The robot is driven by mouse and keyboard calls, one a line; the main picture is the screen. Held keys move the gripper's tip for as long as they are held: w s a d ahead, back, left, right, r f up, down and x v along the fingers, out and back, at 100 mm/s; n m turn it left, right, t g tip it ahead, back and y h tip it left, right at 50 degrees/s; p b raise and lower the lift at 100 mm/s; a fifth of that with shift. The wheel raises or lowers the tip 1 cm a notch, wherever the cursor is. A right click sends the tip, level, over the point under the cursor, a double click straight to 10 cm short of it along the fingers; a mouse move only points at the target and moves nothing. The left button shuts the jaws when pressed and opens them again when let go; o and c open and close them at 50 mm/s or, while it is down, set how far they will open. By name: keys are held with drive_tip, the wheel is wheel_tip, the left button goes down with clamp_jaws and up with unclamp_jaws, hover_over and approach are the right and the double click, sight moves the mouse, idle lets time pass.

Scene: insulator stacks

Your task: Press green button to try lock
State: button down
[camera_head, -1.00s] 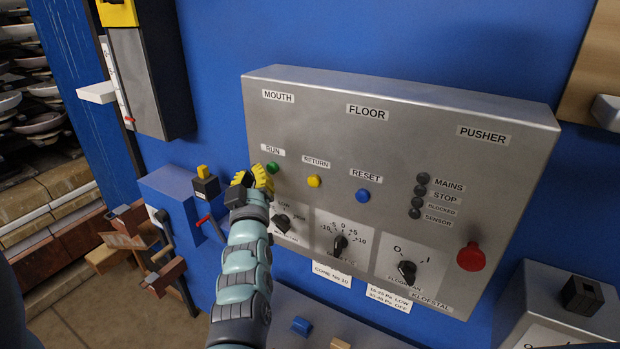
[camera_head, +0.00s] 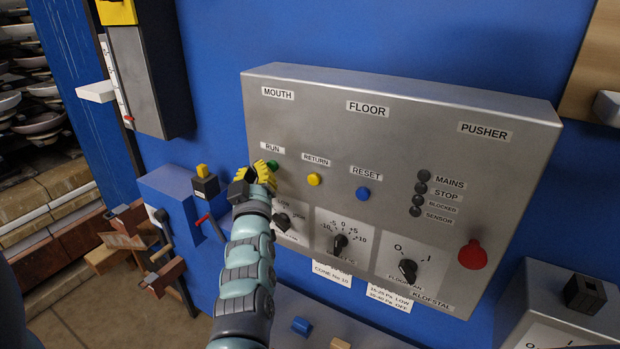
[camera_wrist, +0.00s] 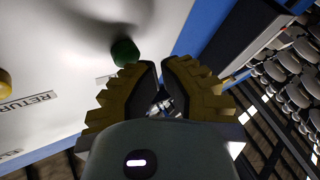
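The green button (camera_head: 272,165) sits under the RUN label on the left of the grey control panel (camera_head: 420,110). In the head view, my gripper (camera_head: 264,170) is right at it and its yellow fingers partly cover the button. In the wrist view, the green button (camera_wrist: 125,52) lies just beyond and left of the fingertips. The yellow fingers (camera_wrist: 160,72) are close together there, with a narrow gap and nothing held. I cannot tell whether a finger touches the button.
A yellow button (camera_head: 314,180), a blue button (camera_head: 362,195) and a red knob (camera_head: 472,255) are on the same panel. A dial (camera_head: 282,220) lies just below my gripper. A blue box with a small lever (camera_head: 204,182) stands to the left.

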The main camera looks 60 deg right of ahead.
drive_tip(key=shift+d, duration=0.5)
idle(0.4)
drive_tip(key=shift+a, duration=0.1)
drive_tip(key=shift+s+a+b, duration=0.1)
drive_tip(key=shift+a+b, duration=0.25)
drive_tip(key=shift+a, duration=0.45)
drive_tip(key=shift+a, duration=0.1)
drive_tip(key=a, duration=0.2)
drive_tip(key=a+b, duration=0.1)
drive_tip(key=a, duration=0.1)
drive_tip(key=shift+s+a, duration=0.2)
drive_tip(key=shift+a, duration=0.2)
idle(0.7)
